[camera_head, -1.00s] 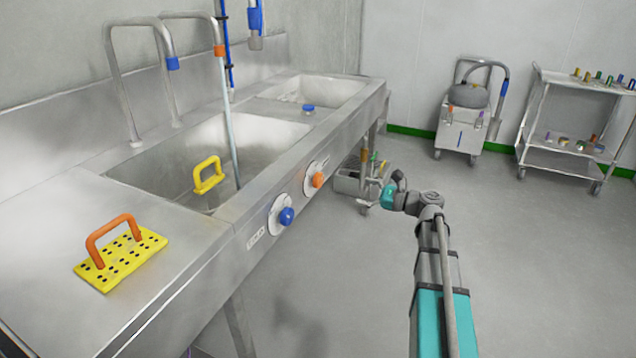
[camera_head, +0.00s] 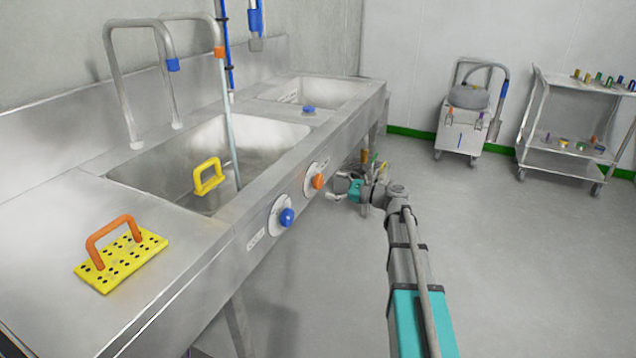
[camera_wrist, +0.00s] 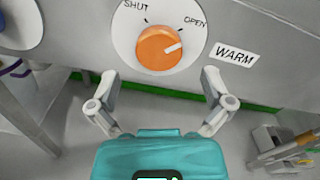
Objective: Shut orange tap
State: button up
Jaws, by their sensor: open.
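The orange tap (camera_head: 318,181) is a round knob on a white dial plate on the sink's front panel. In the wrist view the orange tap (camera_wrist: 157,47) has its white pointer mark turned toward OPEN, with SHUT at the upper left and a WARM label to the right. My gripper (camera_head: 335,188) is just right of the tap in the head view. In the wrist view my gripper (camera_wrist: 159,78) is open and empty, its fingers spread below and to either side of the knob, apart from it. A pale blue stream (camera_head: 230,120) runs from the orange-collared spout (camera_head: 219,51) into the basin.
A blue tap (camera_head: 286,217) sits left of the orange one on the same panel. A yellow-handled item (camera_head: 208,177) is at the basin. A yellow perforated plate with an orange handle (camera_head: 115,235) lies on the counter. Open floor lies to the right.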

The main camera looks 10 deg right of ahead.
aim_at(321, 182)
jog(key=shift+x, duration=2.25)
